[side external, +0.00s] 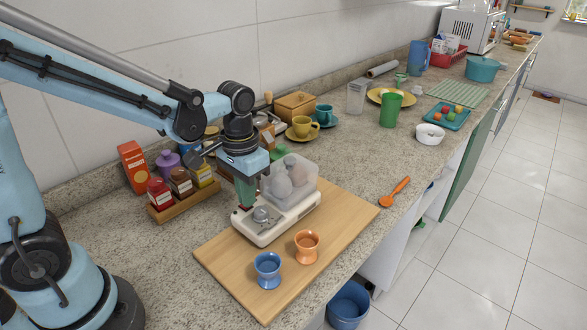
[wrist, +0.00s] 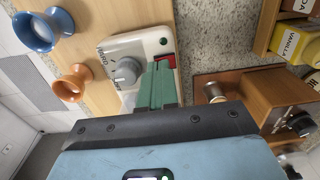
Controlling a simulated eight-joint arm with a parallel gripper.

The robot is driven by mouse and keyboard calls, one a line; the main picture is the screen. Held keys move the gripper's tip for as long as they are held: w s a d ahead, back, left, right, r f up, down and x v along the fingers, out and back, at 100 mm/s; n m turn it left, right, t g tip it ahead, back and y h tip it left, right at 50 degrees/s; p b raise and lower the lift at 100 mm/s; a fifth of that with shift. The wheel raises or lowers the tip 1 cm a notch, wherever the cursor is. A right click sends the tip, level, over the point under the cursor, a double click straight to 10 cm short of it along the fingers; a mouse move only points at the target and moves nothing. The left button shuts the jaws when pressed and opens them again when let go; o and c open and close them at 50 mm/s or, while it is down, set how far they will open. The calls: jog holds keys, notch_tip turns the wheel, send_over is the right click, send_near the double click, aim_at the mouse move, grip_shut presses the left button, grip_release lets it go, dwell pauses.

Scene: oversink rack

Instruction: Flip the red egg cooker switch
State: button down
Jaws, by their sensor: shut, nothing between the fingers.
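The egg cooker (side external: 270,232) stands on a wooden board, with a white base and a clear lid (side external: 303,180) over pale eggs. In the wrist view its white base (wrist: 117,48) shows a grey dial (wrist: 126,71), a small green light (wrist: 163,41) and the red switch (wrist: 171,60). My gripper (side external: 244,205) points down over the switch end of the base. Its green fingers (wrist: 157,68) are shut with nothing between them. Their tips are right beside the red switch and partly cover it in the wrist view. I cannot tell whether they touch it.
A blue egg cup (side external: 267,270) and an orange egg cup (side external: 306,246) stand on the wooden board (side external: 235,272) in front of the cooker. A spice rack (side external: 187,204) with jars is close at the left. An orange spoon (side external: 394,192) lies on the open counter to the right.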

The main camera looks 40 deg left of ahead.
jog(key=shift+f, duration=0.35)
jog(key=shift+r, duration=3.55)
jog(key=s+t, duration=0.1)
jog(key=t, duration=0.1)
jog(key=s+t, duration=0.1)
jog(key=t, duration=0.1)
jog(key=s+a+t, duration=0.1)
jog(key=s+t, duration=0.1)
jog(key=t, duration=0.1)
jog(key=shift+r, duration=0.2)
